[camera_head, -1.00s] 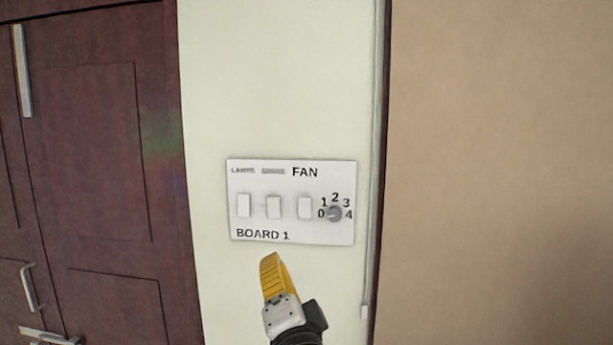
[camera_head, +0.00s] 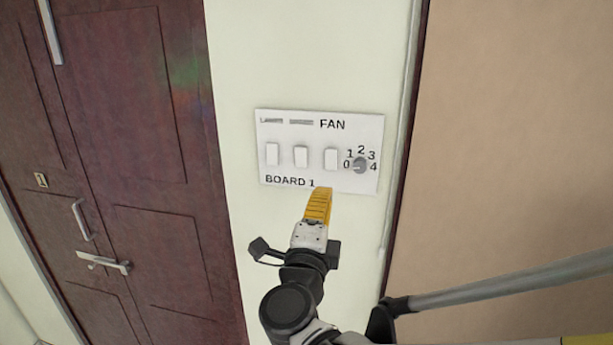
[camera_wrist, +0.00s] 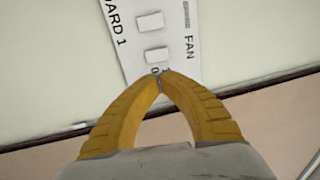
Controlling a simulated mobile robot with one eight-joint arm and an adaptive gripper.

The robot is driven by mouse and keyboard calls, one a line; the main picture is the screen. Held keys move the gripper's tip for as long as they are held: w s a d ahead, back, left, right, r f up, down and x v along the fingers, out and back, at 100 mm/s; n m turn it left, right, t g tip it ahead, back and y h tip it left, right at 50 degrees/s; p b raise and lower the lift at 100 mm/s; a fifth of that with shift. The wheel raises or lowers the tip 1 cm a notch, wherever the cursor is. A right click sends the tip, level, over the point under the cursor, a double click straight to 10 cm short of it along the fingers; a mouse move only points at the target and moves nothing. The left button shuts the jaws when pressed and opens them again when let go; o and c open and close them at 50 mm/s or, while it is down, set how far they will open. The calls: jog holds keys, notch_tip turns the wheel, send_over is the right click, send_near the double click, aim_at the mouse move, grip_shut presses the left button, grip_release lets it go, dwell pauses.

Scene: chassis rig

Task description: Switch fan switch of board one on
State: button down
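Board one (camera_head: 350,188) is a white panel on the pale wall, marked BOARD 1, with three white rocker switches and a grey dial numbered 0 to 4. The fan switch (camera_head: 331,160) is the rightmost rocker, under the word FAN and left of the dial (camera_head: 360,165). My gripper (camera_head: 323,190) has yellow fingers and points up at the board's lower edge, below the fan switch. In the wrist view the board is turned sideways; the fingertips (camera_wrist: 160,76) meet with nothing between them and cover part of the dial area. The fan switch (camera_wrist: 156,54) shows just beyond them. Contact cannot be told.
A dark red wooden door (camera_head: 130,150) with metal handles (camera_head: 103,262) is on the left. A thin vertical conduit (camera_head: 408,120) runs right of the board, beside a dark edge and a tan wall (camera_head: 520,130). The wall around the board is clear.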

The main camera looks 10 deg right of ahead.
aim_at(334, 159)
jog(key=p+x, duration=0.2)
jog(key=x, duration=1.1)
